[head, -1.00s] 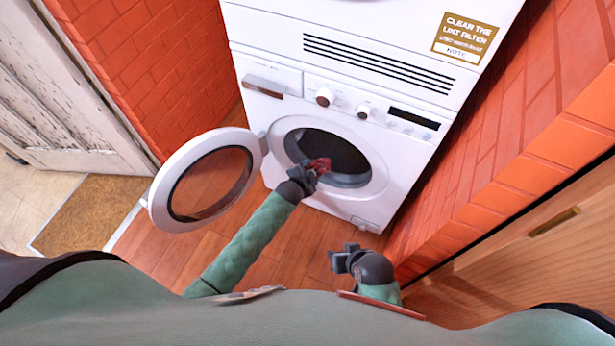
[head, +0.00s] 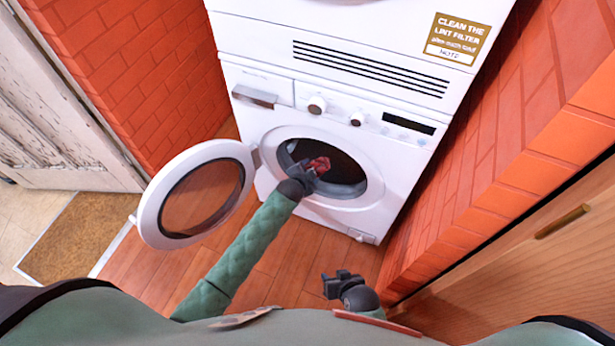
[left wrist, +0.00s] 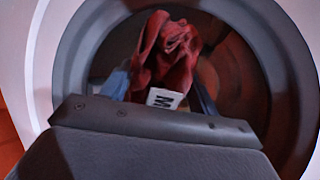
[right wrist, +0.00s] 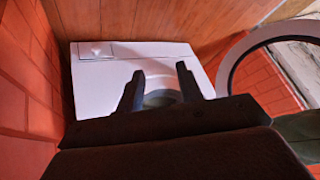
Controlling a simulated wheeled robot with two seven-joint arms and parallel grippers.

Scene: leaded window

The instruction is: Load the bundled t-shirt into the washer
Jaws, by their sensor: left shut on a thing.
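The bundled t-shirt (head: 319,164) is a dark red crumpled bundle. My left gripper (head: 306,174) is shut on it at the round opening of the washer (head: 407,165). In the left wrist view the t-shirt (left wrist: 166,55) shows between the fingers, with a white tag marked "M", in front of the dark drum (left wrist: 235,65). How deep it is past the rim I cannot tell. The washer door (head: 150,210) stands open to the left. My right gripper (head: 343,276) is empty, low in front of the washer; its fingers (right wrist: 160,88) are apart in the right wrist view.
A second white machine (head: 370,30) with a lint filter sign (head: 458,38) sits above the washer. Brick walls (head: 505,165) stand on both sides. A wooden cabinet (head: 540,265) is at right. A brown mat (head: 75,235) lies at left. The wooden floor (head: 275,265) before the washer is clear.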

